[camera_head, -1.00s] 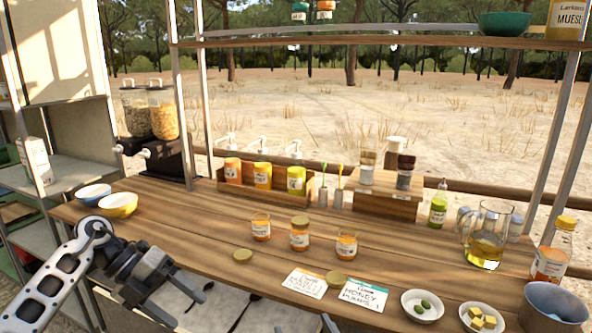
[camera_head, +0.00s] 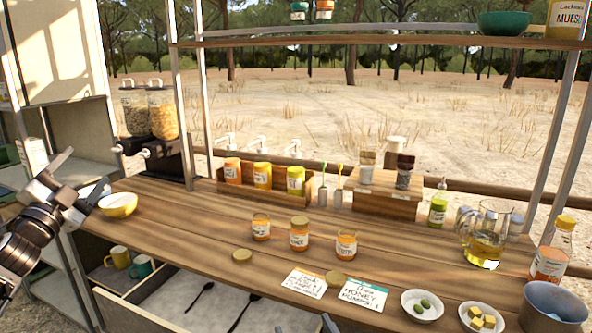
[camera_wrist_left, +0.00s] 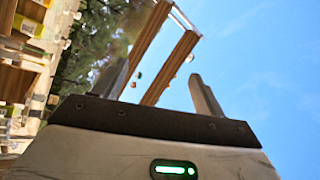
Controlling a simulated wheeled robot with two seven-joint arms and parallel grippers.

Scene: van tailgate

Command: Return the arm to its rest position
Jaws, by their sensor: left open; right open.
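My left arm comes in at the left edge of the head view, raised beside the counter's left end. Of my right gripper only a small dark tip (camera_head: 329,323) shows at the bottom edge of the head view; the rest is out of frame.
The wooden counter (camera_head: 190,215) holds jars, lids, cards and small bowls. Metal shelving stands at the left.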

